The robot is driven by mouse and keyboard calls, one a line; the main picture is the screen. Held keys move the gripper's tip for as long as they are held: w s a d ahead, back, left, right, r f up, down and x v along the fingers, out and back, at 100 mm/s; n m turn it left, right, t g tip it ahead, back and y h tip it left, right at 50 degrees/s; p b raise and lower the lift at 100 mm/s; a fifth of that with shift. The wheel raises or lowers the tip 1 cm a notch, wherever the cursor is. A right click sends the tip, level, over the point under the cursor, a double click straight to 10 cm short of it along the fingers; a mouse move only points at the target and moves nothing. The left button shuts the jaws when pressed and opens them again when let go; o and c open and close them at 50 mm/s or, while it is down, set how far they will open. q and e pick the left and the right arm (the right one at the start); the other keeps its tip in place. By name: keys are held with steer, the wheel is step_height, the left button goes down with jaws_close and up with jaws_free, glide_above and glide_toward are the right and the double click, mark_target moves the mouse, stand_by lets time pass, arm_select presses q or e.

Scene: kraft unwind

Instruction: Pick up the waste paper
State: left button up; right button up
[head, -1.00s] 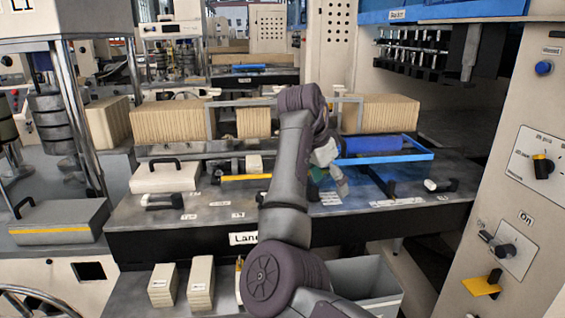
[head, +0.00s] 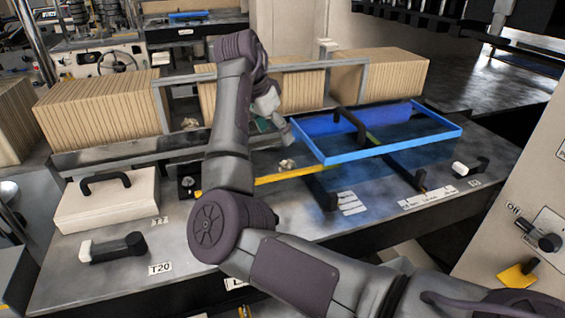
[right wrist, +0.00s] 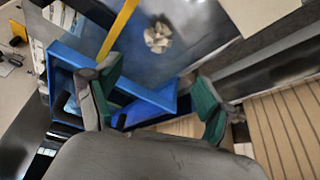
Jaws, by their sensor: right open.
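A crumpled ball of pale waste paper (head: 287,165) lies on the grey metal table (head: 290,215), just left of the blue frame. It also shows near the top of the right wrist view (right wrist: 158,38). A second small pale crumpled piece (head: 190,123) lies farther back at the left, by the metal rail. My right gripper (head: 283,130) is above the table, near the first paper and apart from it. In the right wrist view its green-padded fingers (right wrist: 158,98) are spread, with nothing held between them. My left gripper is not in view.
A blue frame (head: 395,146) with a dark handle stands right of the paper. A yellow strip (head: 290,174) runs beside the paper. Stacks of ribbed cardboard (head: 100,104) stand behind a metal rail. A white box with a black handle (head: 107,200) sits at the left.

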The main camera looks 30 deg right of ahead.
mark_target(286, 162)
steer(key=x, duration=0.5)
steer(key=shift+s+d+f+p, duration=0.1)
steer(key=shift+d+f+p, duration=0.05)
steer(key=shift+f+p, duration=0.25)
steer(key=shift+f, duration=0.5)
steer(key=p+x, duration=0.2)
steer(key=x, duration=0.1)
steer(key=shift+s+f, duration=0.2)
steer(key=shift+f, duration=0.1)
steer(key=shift+w+d+f, duration=0.1)
steer(key=shift+f, duration=0.45)
steer(key=c, duration=0.9)
